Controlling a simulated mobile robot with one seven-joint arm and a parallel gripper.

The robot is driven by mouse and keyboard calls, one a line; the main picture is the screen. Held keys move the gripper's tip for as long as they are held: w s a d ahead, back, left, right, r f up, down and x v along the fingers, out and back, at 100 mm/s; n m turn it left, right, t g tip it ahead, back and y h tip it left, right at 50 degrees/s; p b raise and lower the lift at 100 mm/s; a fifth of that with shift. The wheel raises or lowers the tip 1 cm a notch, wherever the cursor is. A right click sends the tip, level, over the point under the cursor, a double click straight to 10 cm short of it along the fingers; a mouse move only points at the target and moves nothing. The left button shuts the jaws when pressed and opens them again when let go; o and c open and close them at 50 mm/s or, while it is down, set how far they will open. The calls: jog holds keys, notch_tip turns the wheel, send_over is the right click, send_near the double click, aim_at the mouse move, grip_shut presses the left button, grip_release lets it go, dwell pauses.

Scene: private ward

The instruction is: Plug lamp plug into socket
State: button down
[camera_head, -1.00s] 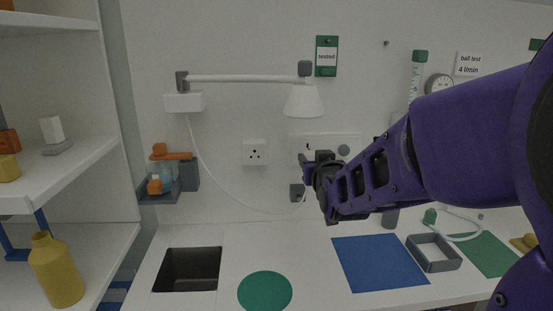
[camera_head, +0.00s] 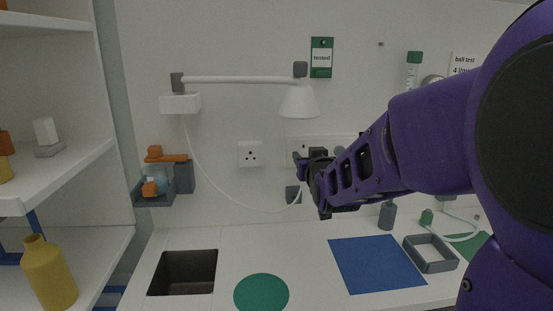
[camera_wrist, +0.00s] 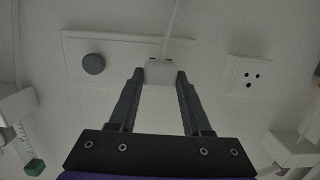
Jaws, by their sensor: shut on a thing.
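My gripper (camera_head: 303,168) is in front of the wall, right of the socket (camera_head: 250,154) in the head view. In the wrist view, my gripper (camera_wrist: 160,76) is shut on the small white lamp plug (camera_wrist: 160,69), with a white cord running up from it. The socket (camera_wrist: 248,78) is a white square plate with three dark holes, apart from the plug and to its right in that view. The wall lamp (camera_head: 299,101) has a white shade, and its cord (camera_head: 208,178) hangs down in a loop. The plug is not clear in the head view.
A wide wall panel (camera_wrist: 125,50) with a round grey knob (camera_wrist: 93,63) lies behind the plug. The counter holds a blue mat (camera_head: 375,265), a grey frame (camera_head: 430,254) and a dark basin (camera_head: 183,272).

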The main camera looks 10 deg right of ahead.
jog(key=shift+w, duration=0.45)
jog(key=shift+c, duration=1.3)
grip_release()
jog(key=shift+w, duration=0.1)
